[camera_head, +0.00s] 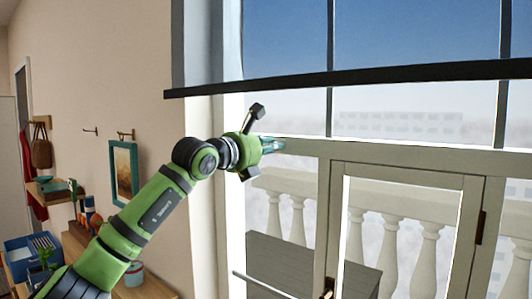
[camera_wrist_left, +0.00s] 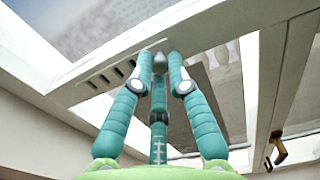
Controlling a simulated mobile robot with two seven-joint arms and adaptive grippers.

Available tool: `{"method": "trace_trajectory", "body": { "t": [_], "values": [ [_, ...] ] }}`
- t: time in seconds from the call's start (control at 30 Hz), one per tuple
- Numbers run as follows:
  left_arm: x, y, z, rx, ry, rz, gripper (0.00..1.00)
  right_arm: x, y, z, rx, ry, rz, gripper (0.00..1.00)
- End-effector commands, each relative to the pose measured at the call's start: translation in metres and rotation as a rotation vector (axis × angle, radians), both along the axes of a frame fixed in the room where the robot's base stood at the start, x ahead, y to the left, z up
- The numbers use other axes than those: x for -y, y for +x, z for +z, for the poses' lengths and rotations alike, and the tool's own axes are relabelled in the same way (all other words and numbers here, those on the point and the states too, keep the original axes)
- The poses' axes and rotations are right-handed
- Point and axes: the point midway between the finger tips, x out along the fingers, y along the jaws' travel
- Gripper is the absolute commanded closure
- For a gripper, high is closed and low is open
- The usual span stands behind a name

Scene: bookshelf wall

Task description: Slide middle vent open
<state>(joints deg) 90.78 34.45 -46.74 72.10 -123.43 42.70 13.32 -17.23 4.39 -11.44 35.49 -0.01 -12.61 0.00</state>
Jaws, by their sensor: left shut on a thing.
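The vent (camera_wrist_left: 112,73) shows in the left wrist view as a row of dark slots in the pale window crossbar. A small grey knob (camera_wrist_left: 160,60) sits at the right end of these slots. My left gripper (camera_wrist_left: 160,66) is shut on this knob, with a teal finger on each side and a third below. In the head view my left gripper (camera_head: 277,145) is at the left end of the crossbar, below the dark blind. There the vent and knob are hidden by the gripper or too small to tell. My right gripper is in neither view.
The crossbar (camera_head: 312,146) runs right above a glazed door or window (camera_head: 405,180). A dark rail (camera_head: 350,77) crosses above my gripper. A brass handle (camera_wrist_left: 277,150) shows at right in the wrist view.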

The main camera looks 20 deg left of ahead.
Motion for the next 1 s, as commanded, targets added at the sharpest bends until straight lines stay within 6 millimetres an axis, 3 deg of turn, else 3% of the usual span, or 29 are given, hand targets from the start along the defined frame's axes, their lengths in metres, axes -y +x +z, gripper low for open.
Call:
{"method": "trace_trajectory", "body": {
  "t": [0.07, 0.37, 0.4, 0.43, 0.8, 1.0],
  "values": [
    [0.006, -0.002, -0.006, -0.002, 0.002, -0.002, 1.00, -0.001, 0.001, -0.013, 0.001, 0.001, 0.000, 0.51],
    [0.009, -0.002, -0.004, -0.008, 0.003, -0.004, 1.00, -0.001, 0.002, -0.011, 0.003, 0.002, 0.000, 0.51],
    [0.009, -0.002, -0.004, -0.008, 0.003, -0.004, 0.67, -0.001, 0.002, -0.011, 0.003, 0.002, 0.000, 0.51],
    [0.009, -0.002, -0.004, -0.008, 0.003, -0.004, 0.59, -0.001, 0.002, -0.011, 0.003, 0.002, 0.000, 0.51],
    [0.006, -0.004, -0.002, -0.002, 0.002, -0.001, 0.59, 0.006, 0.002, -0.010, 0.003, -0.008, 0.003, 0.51],
    [-0.001, -0.022, -0.001, 0.000, 0.002, -0.001, 0.59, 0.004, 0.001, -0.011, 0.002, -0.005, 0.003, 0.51]
  ]
}}
